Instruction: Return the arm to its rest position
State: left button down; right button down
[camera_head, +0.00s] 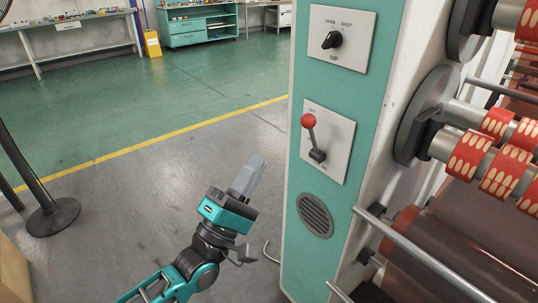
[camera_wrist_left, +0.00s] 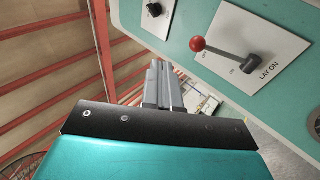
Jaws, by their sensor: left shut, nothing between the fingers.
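My left gripper (camera_head: 250,176) is in front of the machine's teal panel, to the left of it and apart from it in the head view. Its grey fingers are shut with nothing between them. The fingers also show in the left wrist view (camera_wrist_left: 163,85). The lay-on lever (camera_head: 313,138) has a red ball knob, and its tip leans up and slightly left in the head view. It also shows in the left wrist view (camera_wrist_left: 228,50), beside the fingers and not touched. My right gripper is not in view.
A NIP knob (camera_head: 332,40) sits above the lever on the panel (camera_head: 300,170). Rollers with red patterned rings (camera_head: 468,155) and a metal bar (camera_head: 420,255) are at the right. A black post base (camera_head: 53,216) stands at the left. The grey floor between is clear.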

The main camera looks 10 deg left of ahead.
pick_arm(q)
jog(key=s+a+f+m+g+y, duration=0.2)
jog(key=s+f+m+g+y, duration=0.2)
jog(key=f, duration=1)
jog(key=s+a+f+m+g+y, duration=0.2)
jog(key=s+f+m+g+y, duration=0.2)
jog(key=s+f+m+g, duration=0.4)
jog(key=s+f+m, duration=0.3)
jog(key=f+m, duration=0.2)
jog(key=f, duration=0.2)
jog(key=shift+s+m, duration=0.3)
jog(key=shift+s, duration=0.05)
jog(key=shift+w, duration=0.1)
